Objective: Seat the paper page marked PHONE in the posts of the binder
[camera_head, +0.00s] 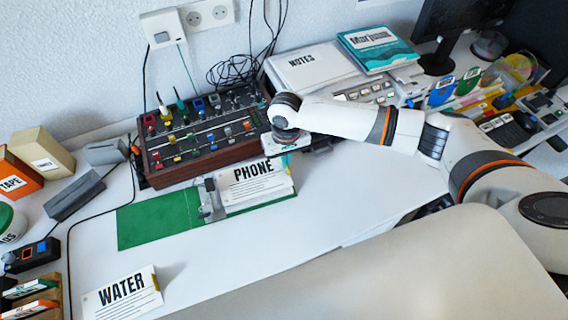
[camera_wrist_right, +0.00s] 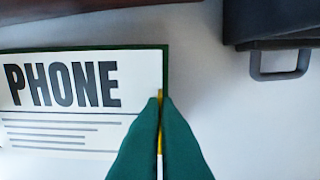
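The white PHONE page (camera_head: 255,184) lies over the right side of the open green binder (camera_head: 150,222), beside the metal post strip (camera_head: 208,198). I cannot tell whether its left edge is on the posts. In the right wrist view the PHONE page (camera_wrist_right: 70,100) reaches under my right gripper (camera_wrist_right: 160,98). Its green fingertips are together on the yellow tab at the page's right edge. In the head view my right wrist hangs over the page's upper right, and the fingertips are mostly hidden. My left gripper is not in view.
A mixer console (camera_head: 205,135) stands just behind the binder. A WATER page (camera_head: 122,294) lies in front of it on the white desk. A NOTES binder (camera_head: 310,65) is at the back. The desk right of the binder (camera_head: 345,205) is clear.

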